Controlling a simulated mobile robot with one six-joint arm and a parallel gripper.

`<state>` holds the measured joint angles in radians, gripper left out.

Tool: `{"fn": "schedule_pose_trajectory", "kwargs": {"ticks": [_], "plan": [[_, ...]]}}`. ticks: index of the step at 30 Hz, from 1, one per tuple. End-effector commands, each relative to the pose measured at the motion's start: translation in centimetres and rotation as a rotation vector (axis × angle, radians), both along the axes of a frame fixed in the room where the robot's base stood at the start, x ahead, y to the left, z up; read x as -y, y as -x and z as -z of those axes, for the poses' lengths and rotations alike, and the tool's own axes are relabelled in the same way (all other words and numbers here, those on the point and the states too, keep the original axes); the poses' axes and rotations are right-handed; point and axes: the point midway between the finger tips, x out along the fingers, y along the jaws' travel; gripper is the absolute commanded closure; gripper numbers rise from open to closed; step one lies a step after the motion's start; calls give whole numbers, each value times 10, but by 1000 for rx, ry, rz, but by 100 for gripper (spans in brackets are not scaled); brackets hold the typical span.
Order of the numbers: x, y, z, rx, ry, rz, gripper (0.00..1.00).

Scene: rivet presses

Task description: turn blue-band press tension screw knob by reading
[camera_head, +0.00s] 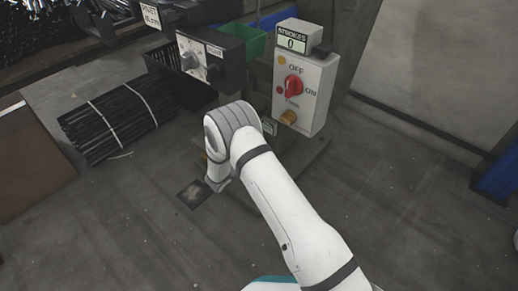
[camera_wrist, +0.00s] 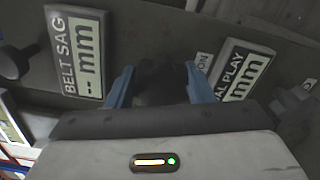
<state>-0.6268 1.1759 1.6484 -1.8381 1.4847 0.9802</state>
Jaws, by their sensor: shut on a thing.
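In the wrist view, my gripper (camera_wrist: 158,72) has its two blue fingers on either side of a dark round knob (camera_wrist: 160,88) and is shut on it. A small label (camera_wrist: 203,61) to its right is partly hidden; its letters end in "ON". A BELT SAG display (camera_wrist: 80,55) at the left shows dashes and "mm". In the head view my arm hides the gripper and the knob. I cannot make out a blue band.
In the head view, a control box (camera_head: 318,85) has a red OFF/ON switch (camera_head: 293,85) and a STROKES counter (camera_head: 291,42) showing 0. A dark box with knobs (camera_head: 225,62) and a bundle of black rods (camera_head: 115,118) lie left. A second dark knob (camera_wrist: 12,64) is at the wrist view's left.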

Motion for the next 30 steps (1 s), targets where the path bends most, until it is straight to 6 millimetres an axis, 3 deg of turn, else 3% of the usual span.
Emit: {"fn": "schedule_pose_trajectory", "kwargs": {"ticks": [12,29,30], "plan": [[-1,1,3,116,-152,-1,75],[0,1,3,132,-173,-1,75],[0,1,3,132,-173,-1,50]]}}
